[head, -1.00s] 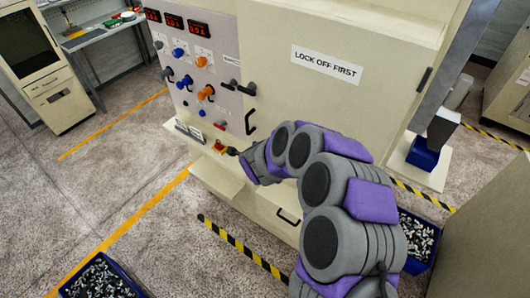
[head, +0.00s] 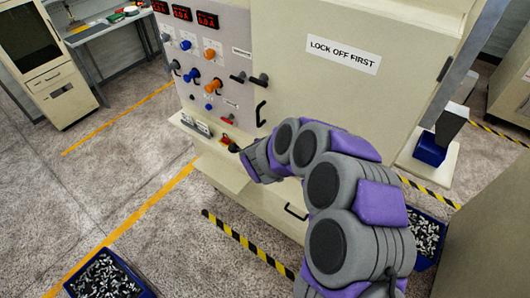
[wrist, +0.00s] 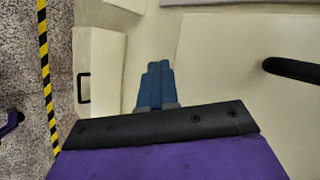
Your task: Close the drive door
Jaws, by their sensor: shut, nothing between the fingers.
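The drive door (head: 400,95) is the large cream panel labelled "LOCK OFF FIRST" in the head view. A black pull handle (head: 261,113) is near its left edge, and a dark fitting is at its right edge. I cannot tell whether the door is fully flush with the cabinet. My gripper (head: 235,148) is low at the cabinet front, by the ledge below the door handle. In the wrist view my gripper's blue fingers (wrist: 154,70) are together and empty. A black handle (wrist: 292,69) juts in at the right of that view, apart from the fingers.
The control panel (head: 207,70) with knobs and red displays is left of the door. A ledge (head: 213,155) with small items runs below it. Blue bins of metal parts (head: 108,278) (head: 424,238) stand on the floor. Striped tape (head: 240,238) marks the floor; open floor lies left.

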